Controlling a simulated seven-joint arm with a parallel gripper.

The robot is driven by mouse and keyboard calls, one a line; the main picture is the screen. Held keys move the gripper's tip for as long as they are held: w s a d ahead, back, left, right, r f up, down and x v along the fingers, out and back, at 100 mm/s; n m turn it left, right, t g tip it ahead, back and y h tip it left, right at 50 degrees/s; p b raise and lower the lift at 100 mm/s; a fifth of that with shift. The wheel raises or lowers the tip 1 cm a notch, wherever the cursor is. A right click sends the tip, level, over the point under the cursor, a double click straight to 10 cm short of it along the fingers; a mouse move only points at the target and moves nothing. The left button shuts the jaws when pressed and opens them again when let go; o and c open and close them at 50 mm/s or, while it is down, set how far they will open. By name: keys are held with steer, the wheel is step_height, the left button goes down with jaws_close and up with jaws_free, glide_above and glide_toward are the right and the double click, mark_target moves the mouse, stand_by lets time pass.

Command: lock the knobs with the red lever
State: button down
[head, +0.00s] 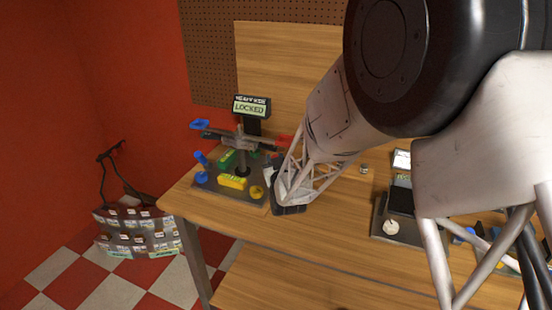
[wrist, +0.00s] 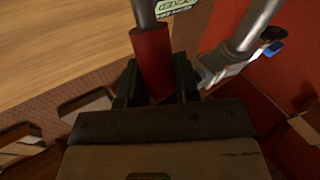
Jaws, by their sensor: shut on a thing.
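My gripper (wrist: 158,78) is shut on the red lever (wrist: 152,55), a red sleeve on a grey rod, with a finger on each side. In the head view, my gripper (head: 272,163) is at the device's right side, and a bit of red (head: 284,139) shows there. The fingertips are mostly hidden there.
A dark tray (head: 400,229) with a white round piece stands at the right. A panel of labelled items (head: 137,232) stands on the floor at left. The table front (head: 290,266) is clear.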

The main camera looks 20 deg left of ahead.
steer(key=c, duration=0.8)
jaws_free()
steer(key=shift+c, duration=0.2)
steer(key=shift+w, duration=0.1)
